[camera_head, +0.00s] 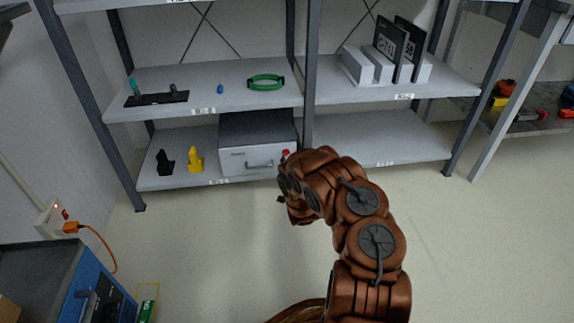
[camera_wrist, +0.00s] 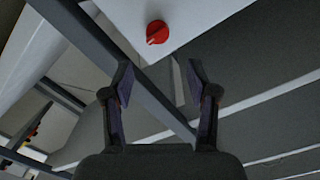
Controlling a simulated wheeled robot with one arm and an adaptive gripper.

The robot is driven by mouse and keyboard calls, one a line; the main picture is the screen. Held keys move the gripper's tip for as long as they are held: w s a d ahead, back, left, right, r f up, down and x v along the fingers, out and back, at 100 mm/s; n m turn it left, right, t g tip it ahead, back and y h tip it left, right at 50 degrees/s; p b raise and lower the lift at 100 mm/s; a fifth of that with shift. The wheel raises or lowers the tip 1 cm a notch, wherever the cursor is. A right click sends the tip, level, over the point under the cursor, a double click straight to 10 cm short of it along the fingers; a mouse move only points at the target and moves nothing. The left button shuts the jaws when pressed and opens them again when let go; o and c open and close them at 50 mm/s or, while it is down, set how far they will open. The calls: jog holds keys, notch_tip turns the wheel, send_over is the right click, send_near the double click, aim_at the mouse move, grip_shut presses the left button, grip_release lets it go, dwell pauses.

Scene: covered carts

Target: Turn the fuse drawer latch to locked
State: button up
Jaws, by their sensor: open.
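The fuse drawer unit (camera_head: 262,158) is a grey box with a pale front and a bar handle, on the lower left shelf. Its red round latch knob (camera_head: 285,153) is at the right end of the front, just above my arm. In the wrist view the red knob (camera_wrist: 157,32) shows a small pale mark near its lower left edge; I cannot tell which setting that is. My gripper (camera_wrist: 160,80) is open and empty, with the knob ahead of its fingertips and apart from them. In the head view my arm mostly hides the gripper.
A grey shelf post (camera_head: 308,110) stands just right of the drawer; in the wrist view the post (camera_wrist: 150,97) runs diagonally behind the fingers. A black and a yellow part (camera_head: 195,160) stand left of the drawer.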

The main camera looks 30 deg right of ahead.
aim_at(286, 154)
jog(key=f+b+x, duration=0.1)
jog(key=b+x, duration=0.3)
jog(key=x, duration=0.3)
jog(key=shift+w+b, duration=0.3)
jog(key=shift+b, duration=0.05)
dwell(0.4)
grip_shut()
dwell(0.3)
